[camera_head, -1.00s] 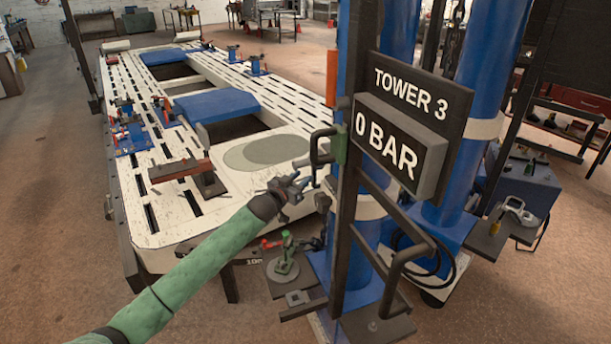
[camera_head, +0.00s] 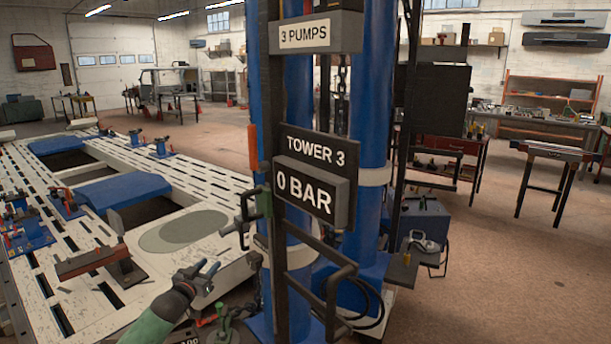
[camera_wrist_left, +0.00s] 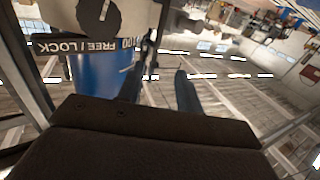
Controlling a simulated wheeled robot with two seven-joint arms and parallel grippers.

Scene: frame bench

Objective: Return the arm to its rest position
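My left gripper (camera_head: 208,267) is at the lower left of the head view, above the near right corner of the white slotted frame bench (camera_head: 95,324). My green-sleeved left arm reaches up to it from the bottom edge. Its fingers stand apart with nothing between them; they also show apart in the left wrist view (camera_wrist_left: 162,88). The gripper is left of and below a dark clamp-like handle (camera_head: 241,222) on the tower, apart from it in the picture. My right gripper is not in view.
The blue tower (camera_head: 373,110) with its "TOWER 3, 0 BAR" sign (camera_head: 304,187) stands just right of the gripper. A bent dark handle (camera_head: 335,290) juts out below the sign. A brown steel piece (camera_head: 92,262) lies on the bench. Open floor (camera_head: 500,285) is at the right.

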